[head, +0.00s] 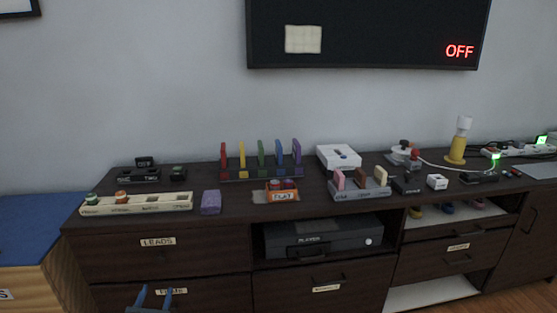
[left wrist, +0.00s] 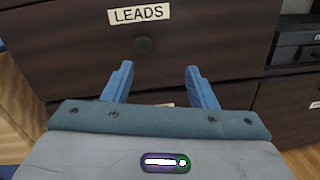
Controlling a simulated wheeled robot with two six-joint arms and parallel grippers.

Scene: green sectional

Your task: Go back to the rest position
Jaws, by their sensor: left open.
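My left gripper (head: 152,296) shows at the bottom left of the head view, in front of the lower left drawer of the dark cabinet (head: 225,238). Its two blue fingers stand apart with nothing between them. The left wrist view shows the same gripper (left wrist: 158,78) open and empty, pointing at the drawer fronts below the LEADS label (left wrist: 138,14). My right gripper is in neither view.
On the cabinet top stand a cream labelled strip (head: 150,204), a purple block (head: 211,202), a rack of coloured upright pieces (head: 262,172), an orange tray (head: 281,196) and a yellow lamp (head: 458,142). A black player (head: 318,239) fills an open shelf. A blue-topped wooden unit (head: 35,228) stands left.

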